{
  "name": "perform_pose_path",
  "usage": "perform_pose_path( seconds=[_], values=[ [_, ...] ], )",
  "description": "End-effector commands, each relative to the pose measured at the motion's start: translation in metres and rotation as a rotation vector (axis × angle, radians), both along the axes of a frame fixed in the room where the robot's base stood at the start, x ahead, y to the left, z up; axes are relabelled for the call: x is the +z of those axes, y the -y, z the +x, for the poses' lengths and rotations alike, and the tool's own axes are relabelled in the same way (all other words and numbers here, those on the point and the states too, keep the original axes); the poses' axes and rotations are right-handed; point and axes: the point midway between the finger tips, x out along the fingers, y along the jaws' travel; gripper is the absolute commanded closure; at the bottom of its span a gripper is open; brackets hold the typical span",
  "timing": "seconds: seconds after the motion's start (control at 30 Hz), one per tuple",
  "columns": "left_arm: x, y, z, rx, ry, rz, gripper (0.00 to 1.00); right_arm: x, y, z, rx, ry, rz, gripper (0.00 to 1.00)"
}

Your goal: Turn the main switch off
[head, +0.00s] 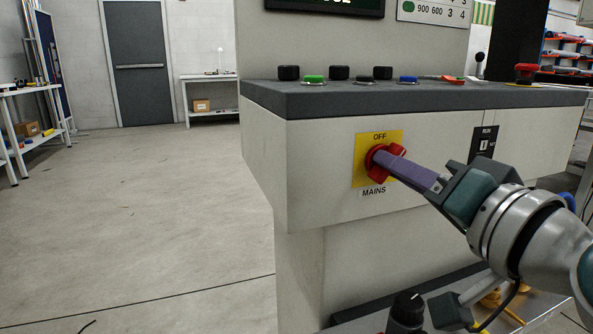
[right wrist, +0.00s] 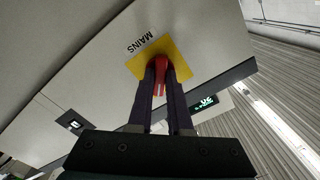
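The red main switch (head: 378,160) sits on a yellow plate (head: 362,172) on the front of the pale machine cabinet. "OFF" is printed above the switch and "MAINS" below it. My right gripper (head: 392,163) reaches it from the right, its purple fingers pointing at the panel. In the right wrist view, the red handle (right wrist: 159,80) lies between the two fingers, which appear closed against its sides. The fingers partly hide the handle, so I cannot tell clearly which way it points. My left gripper is not in view.
Above the switch, a dark ledge (head: 400,98) carries several push buttons and a red mushroom button (head: 525,71). The floor (head: 140,215) on the left is clear.

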Motion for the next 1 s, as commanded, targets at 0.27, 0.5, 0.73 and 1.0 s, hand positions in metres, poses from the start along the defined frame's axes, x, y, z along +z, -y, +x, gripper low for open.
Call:
perform_pose_path(
  seconds=[0.27,0.5,0.73,1.0],
  values=[
    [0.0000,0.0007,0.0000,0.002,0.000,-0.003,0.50,0.0000,0.0000,-0.0001,0.000,0.000,0.000,1.00],
    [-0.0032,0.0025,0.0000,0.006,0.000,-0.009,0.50,-0.0017,0.0003,-0.0003,0.003,0.045,-0.128,1.00],
    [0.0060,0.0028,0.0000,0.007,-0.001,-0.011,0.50,0.0018,0.0003,-0.0002,0.002,0.243,-0.671,1.00],
    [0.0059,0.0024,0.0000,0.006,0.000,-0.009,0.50,0.0000,-0.0001,-0.0001,0.001,0.271,-0.746,1.00]
  ],
)
